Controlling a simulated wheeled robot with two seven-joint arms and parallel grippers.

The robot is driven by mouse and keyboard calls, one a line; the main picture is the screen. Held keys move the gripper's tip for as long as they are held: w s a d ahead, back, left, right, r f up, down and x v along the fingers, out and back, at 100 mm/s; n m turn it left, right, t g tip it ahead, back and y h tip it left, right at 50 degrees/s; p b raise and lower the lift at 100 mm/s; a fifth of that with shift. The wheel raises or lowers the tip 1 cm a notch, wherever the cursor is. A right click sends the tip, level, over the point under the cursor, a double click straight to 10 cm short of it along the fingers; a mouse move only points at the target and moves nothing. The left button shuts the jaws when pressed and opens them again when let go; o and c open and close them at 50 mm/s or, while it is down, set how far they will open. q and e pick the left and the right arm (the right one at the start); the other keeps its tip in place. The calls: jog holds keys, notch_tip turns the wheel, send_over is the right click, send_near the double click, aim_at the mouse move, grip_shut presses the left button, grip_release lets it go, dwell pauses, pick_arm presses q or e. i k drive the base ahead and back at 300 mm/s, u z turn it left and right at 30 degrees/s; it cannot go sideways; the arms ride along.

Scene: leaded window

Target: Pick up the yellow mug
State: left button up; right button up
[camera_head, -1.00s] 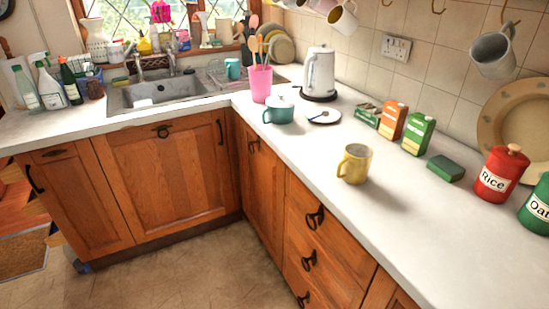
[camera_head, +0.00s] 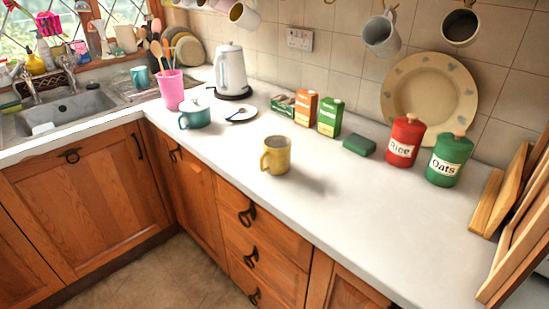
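The yellow mug (camera_head: 277,156) stands upright on the white countertop (camera_head: 345,222), near its front edge. Its handle points left and a little toward the front edge. The space around it is clear, and nothing touches it. Neither of my grippers shows in the head view.
A teal pot (camera_head: 195,116), a saucer (camera_head: 241,114) and a pink utensil holder (camera_head: 171,90) stand behind left. Cartons (camera_head: 329,117), a green box (camera_head: 359,145), a red Rice canister (camera_head: 405,142) and a green Oats canister (camera_head: 448,160) line the back. Wooden boards (camera_head: 509,195) lean at right. Mugs (camera_head: 382,34) hang above.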

aim_at(273, 157)
jog(key=u, duration=1.75)
jog(key=i, duration=1.25)
jog(key=z, duration=2.55)
